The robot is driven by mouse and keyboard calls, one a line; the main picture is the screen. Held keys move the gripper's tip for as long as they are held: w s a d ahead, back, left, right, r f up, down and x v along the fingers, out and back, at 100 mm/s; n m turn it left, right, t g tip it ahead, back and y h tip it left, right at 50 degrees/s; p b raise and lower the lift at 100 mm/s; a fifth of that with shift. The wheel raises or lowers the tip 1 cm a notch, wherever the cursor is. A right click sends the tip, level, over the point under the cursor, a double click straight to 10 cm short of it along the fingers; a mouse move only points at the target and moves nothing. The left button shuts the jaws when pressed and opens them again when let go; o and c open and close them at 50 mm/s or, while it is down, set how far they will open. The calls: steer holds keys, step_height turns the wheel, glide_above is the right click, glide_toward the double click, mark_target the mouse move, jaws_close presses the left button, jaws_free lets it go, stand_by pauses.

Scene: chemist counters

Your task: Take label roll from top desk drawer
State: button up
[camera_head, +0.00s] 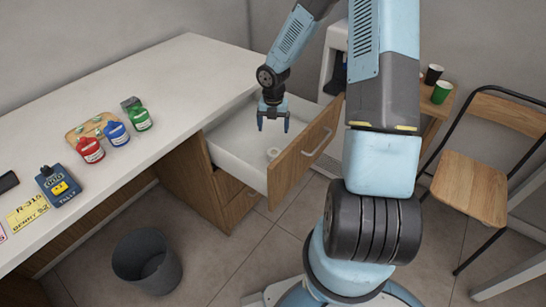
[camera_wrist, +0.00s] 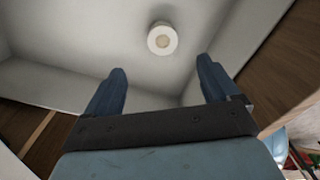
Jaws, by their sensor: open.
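The top desk drawer (camera_head: 299,156) is pulled open, with a wooden front, a light handle and a white inside. The label roll (camera_head: 273,154), a small white ring, lies on the drawer floor near the front. In the wrist view the label roll (camera_wrist: 162,39) shows a tan core and sits beyond the fingertips, roughly centred between them. My gripper (camera_head: 273,124) is open and empty, above the drawer, pointing down. In the wrist view its two blue fingers (camera_wrist: 160,75) are apart and do not touch the roll.
A grey bin (camera_head: 146,260) stands on the floor. A wooden chair (camera_head: 470,185) is at the right. The drawer walls surround my gripper.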

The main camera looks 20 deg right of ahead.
glide_above(274, 151)
step_height(274, 151, down, 8)
steer(key=shift+w+a+f, duration=0.1)
steer(key=shift+a, duration=0.05)
steer(key=shift+d+f, duration=0.2)
steer(key=shift+f, duration=2.65)
steer(key=c, duration=1.1)
steer(key=shift+r, duration=0.15)
